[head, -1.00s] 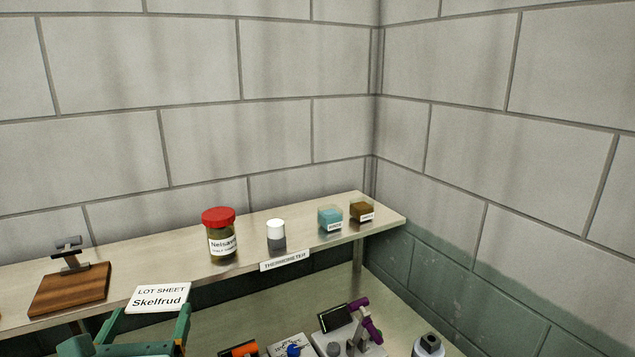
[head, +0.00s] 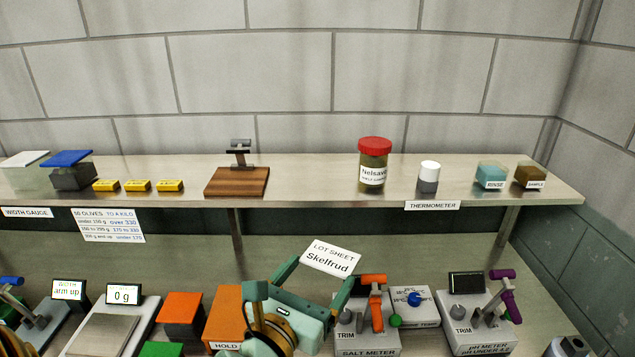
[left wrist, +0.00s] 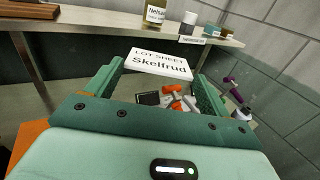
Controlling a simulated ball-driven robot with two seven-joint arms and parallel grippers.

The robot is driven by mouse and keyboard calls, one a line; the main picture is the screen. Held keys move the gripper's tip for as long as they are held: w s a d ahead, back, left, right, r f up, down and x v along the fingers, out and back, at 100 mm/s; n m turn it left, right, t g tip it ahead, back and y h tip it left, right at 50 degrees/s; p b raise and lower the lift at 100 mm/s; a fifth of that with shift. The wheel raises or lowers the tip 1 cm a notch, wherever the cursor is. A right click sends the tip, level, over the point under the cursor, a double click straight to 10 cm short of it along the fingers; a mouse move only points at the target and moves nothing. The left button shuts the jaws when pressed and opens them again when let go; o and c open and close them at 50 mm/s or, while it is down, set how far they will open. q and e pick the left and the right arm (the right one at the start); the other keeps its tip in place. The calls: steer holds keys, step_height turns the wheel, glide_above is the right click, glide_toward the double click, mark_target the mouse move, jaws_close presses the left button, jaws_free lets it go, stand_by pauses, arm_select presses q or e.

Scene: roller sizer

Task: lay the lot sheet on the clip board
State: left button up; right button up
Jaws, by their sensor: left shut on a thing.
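The lot sheet (head: 332,257), a white card reading "LOT SHEET Skelfrud", is held between the fingertips of my green left gripper (head: 325,275). The sheet also shows in the left wrist view (left wrist: 159,64), tilted between the two fingers. The clip board (head: 237,182) is a brown wooden board with a dark clip at its back edge. It lies on the upper shelf, left of and beyond the gripper, with nothing on it. The sheet is apart from the board, in front of the shelf. My right gripper is not in view.
On the shelf (head: 310,180) stand a red-lidded jar (head: 374,163), a white-capped thermometer pot (head: 428,176), small teal and brown blocks, and yellow blocks (head: 138,186). The lower bench holds a scale (head: 104,330), a salt meter (head: 367,335) and a pH meter (head: 480,318). Shelf space right of the board is clear.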

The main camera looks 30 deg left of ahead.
arm_select(q)
steer(key=w+a+r+n+y+p, duration=0.2)
steer(key=a+r+y+p, duration=0.1)
steer(key=r, duration=0.4)
steer(key=w+a+r+n+y+p, duration=0.1)
steer(key=a+r+y+p, duration=0.2)
steer(key=r, duration=0.4)
steer(key=a+f+n+g+y, duration=0.1)
steer(key=a+n+g+y, duration=0.1)
steer(key=a, duration=0.4)
steer(key=shift+s+n+g+y+p, duration=0.3)
steer(key=shift+s+n+g+p, duration=0.05)
steer(key=shift+n+g+p, duration=0.05)
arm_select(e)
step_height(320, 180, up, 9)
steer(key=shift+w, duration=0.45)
arm_select(q)
steer(key=shift+w, duration=0.1)
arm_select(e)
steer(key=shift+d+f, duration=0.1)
arm_select(q)
steer(key=w+f, duration=0.8)
steer(key=w, duration=0.1)
steer(key=w+f, duration=0.4)
steer(key=w, duration=0.1)
steer(key=shift+d+f, duration=0.2)
steer(key=shift+d, duration=0.2)
steer(key=shift+s+f, duration=0.15)
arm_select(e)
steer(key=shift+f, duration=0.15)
